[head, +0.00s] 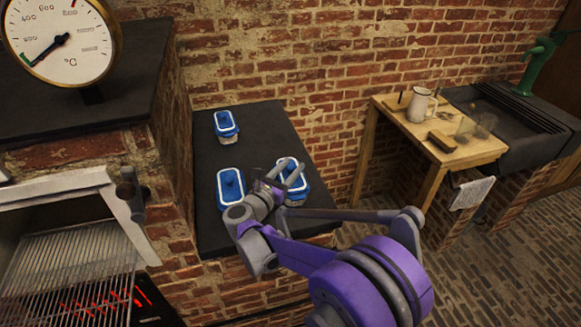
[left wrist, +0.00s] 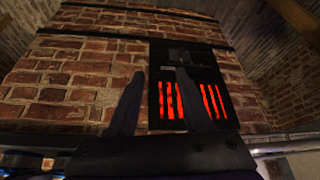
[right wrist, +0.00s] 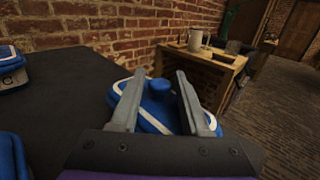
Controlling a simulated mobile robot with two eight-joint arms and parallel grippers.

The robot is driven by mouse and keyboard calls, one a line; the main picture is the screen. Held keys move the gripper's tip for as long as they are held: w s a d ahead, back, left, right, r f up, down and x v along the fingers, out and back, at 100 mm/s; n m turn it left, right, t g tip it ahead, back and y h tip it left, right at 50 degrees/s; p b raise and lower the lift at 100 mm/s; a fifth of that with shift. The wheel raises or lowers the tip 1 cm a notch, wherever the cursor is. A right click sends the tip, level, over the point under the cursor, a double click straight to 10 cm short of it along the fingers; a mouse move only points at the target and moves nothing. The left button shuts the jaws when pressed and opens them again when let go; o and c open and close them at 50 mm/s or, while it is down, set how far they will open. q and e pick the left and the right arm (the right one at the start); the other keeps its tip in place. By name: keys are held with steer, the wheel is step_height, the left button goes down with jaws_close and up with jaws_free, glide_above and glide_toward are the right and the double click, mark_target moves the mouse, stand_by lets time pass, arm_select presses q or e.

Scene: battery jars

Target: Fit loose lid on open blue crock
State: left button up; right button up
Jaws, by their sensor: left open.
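My right gripper (right wrist: 160,88) is open over a blue lid with a white stripe (right wrist: 148,121); the lid's round knob lies between the fingers, with gaps beside it. In the head view this lid (head: 297,180) tops a container at the right edge of the dark counter, partly hidden by the gripper. A second blue, white-rimmed piece (head: 231,188) with a knob is to its left; I cannot tell whether it is a loose lid or a covered crock. A third blue-topped container (head: 227,125) stands farther back. My left gripper (left wrist: 158,100) is open and empty, facing brickwork.
The dark counter (head: 255,145) has free room between the containers. A brick oven with a rack (head: 75,255) and a dial gauge (head: 62,38) are at left. A wooden table (head: 440,145) with a jug (head: 420,106) stands right, beyond a gap.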

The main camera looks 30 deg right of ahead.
steer(key=shift+o, duration=0.8)
